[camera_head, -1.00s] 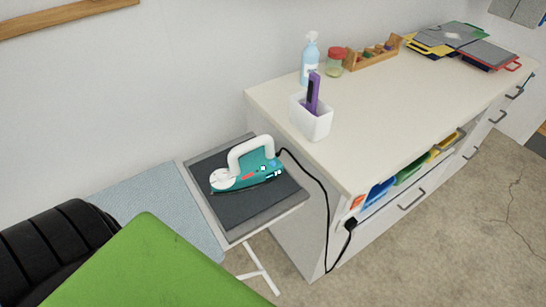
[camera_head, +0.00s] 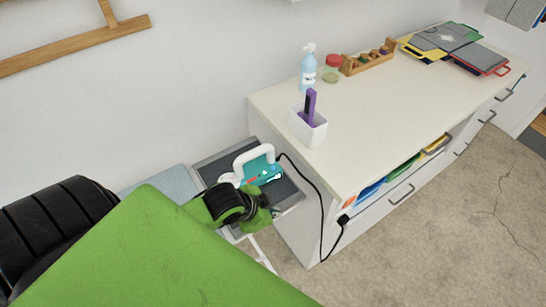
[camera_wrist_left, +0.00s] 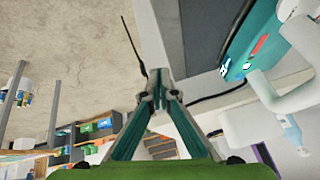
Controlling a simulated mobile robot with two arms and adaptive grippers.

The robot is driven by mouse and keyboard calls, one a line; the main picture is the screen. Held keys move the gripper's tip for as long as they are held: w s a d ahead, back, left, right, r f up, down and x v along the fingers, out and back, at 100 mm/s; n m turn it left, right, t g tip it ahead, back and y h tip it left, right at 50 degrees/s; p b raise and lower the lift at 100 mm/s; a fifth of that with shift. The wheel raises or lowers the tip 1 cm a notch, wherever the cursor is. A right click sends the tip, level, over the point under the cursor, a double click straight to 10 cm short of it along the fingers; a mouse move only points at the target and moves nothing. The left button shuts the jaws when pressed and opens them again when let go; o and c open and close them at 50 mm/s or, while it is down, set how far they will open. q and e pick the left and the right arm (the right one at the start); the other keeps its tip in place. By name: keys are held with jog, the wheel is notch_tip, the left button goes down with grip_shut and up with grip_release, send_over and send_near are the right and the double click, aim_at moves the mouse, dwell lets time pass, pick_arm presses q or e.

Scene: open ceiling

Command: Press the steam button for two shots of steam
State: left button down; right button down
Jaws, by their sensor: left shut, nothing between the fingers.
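A teal iron (camera_head: 262,171) with a white handle rests on the dark pad of a small grey stand, its near side partly hidden by my left arm. My left gripper (camera_head: 260,205) is at the stand's near side, just in front of the iron and apart from its handle. In the left wrist view its fingertips (camera_wrist_left: 161,95) meet with nothing between them. There the iron (camera_wrist_left: 245,42) shows at the upper right, with a red mark and small pale buttons on its side. I cannot tell which is the steam button. My right gripper is not in view.
A white cabinet (camera_head: 375,135) stands right of the iron, holding a white cup (camera_head: 307,129), a spray bottle (camera_head: 308,72), a jar, a wooden rack and folders. A black cord (camera_head: 318,195) runs from the iron down the cabinet side. Bare floor lies at right.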

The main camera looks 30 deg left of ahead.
pick_arm(q)
jog(key=w+a+r+m+t, duration=0.1)
jog(key=w+a+r+m, duration=0.25)
jog(key=w, duration=0.25)
notch_tip(320, 180, up, 9)
jog(key=m+t+h, duration=0.1)
jog(key=m+t, duration=0.1)
send_over(271, 169)
jog(key=shift+d+f+p, duration=0.1)
jog(key=shift+f+p, duration=0.1)
jog(key=shift+p, duration=0.15)
jog(key=shift+f, duration=0.2)
notch_tip(271, 169, down, 7)
jog(key=b, duration=0.8)
jog(key=shift+r, duration=0.1)
jog(key=shift+f, duration=0.85)
jog(key=shift+f, duration=0.15)
